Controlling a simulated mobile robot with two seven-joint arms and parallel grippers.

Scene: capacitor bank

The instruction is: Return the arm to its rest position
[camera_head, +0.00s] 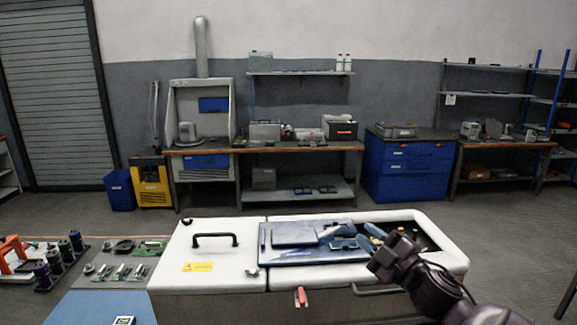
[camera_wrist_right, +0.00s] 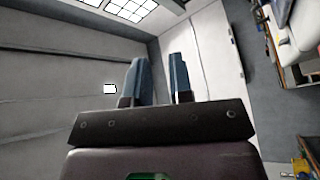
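My right arm comes in from the lower right in the head view. Its gripper (camera_head: 358,238) is in front of the white cabinet (camera_head: 215,263), over the blue-grey panel on its top. In the wrist view the two blue fingers of the right gripper (camera_wrist_right: 159,62) stand apart with nothing between them. They point toward the wall and ceiling. My left arm and gripper are not in view.
The cabinet has a black handle (camera_head: 214,240), a blue-grey panel (camera_head: 290,257) and an open bay (camera_head: 428,238) at right. A bench with parts (camera_head: 105,272) stands at left. Workbenches (camera_head: 300,146) and a blue drawer unit (camera_head: 408,170) line the wall. Floor between is clear.

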